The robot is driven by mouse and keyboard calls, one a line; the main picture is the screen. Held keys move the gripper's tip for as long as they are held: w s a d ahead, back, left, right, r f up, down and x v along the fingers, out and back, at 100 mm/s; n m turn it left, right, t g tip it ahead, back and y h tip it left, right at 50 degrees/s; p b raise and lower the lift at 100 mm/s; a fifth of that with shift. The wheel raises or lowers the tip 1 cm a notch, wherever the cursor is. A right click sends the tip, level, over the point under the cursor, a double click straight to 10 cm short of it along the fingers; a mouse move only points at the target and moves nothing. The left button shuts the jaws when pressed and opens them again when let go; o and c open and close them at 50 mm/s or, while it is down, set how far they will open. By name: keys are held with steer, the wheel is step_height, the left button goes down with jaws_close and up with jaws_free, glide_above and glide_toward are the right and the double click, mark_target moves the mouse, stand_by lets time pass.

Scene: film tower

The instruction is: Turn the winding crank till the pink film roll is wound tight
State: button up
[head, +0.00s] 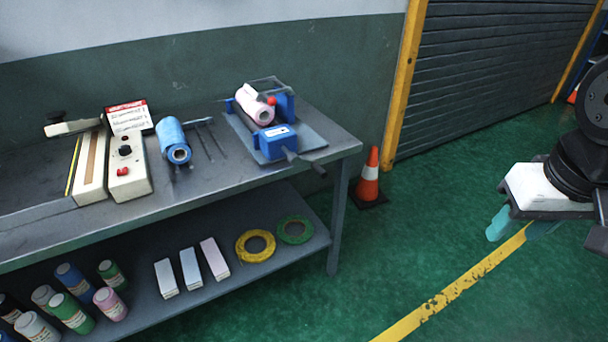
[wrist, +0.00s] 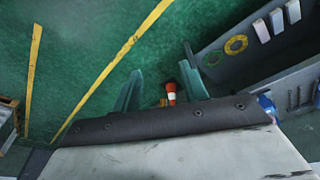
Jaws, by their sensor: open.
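The pink film roll (head: 253,104) sits on a blue winding device (head: 275,142) near the right end of the grey workbench. The winding crank (head: 318,168) has a dark handle and sticks out at the device's front right, over the bench edge. My gripper (head: 516,229) is open and empty, well to the right of the bench, above the green floor. In the wrist view its two teal fingers (wrist: 160,76) are spread apart with nothing between them. How tightly the film is wound cannot be told.
A blue roll (head: 174,143), thin dark rods and a cream sealing device (head: 127,172) stand on the bench (head: 345,145). The lower shelf holds bottles, boxes and tape rings. An orange cone (head: 369,178) stands by the bench's right end. Green floor between bench and gripper is clear.

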steer(key=w+a+f+n+t+y, duration=0.1)
steer(key=w+a+f+t, duration=0.15)
steer(key=w, duration=0.65)
steer(key=w+a+f+n+t, duration=0.1)
steer(key=w+a+f+t, duration=0.15)
steer(key=w, duration=0.65)
steer(key=w+a+f+n+t+y, duration=0.1)
steer(key=w+a+f+t, duration=0.2)
steer(key=w, duration=0.6)
steer(key=n+t+y, duration=0.3)
steer(key=y, duration=0.2)
glide_toward(324, 176)
steer(key=w+d+r, duration=0.2)
steer(key=w+d, duration=0.1)
steer(key=w, duration=0.3)
steer(key=a+f+y, duration=0.1)
steer(key=s+a+f, duration=0.1)
steer(key=a+f+n+t+y, duration=0.1)
steer(key=f, duration=0.1)
steer(key=shift+s+a+y, duration=0.1)
steer(key=shift+s+y, duration=0.2)
steer(key=shift+s, duration=0.1)
steer(key=shift+s+a+f+t+y, duration=0.15)
steer(key=shift+a+f+t+y, duration=0.15)
steer(key=shift+a, duration=0.1)
steer(key=x, duration=0.7)
steer(key=shift+a, duration=0.15)
jaws_close()
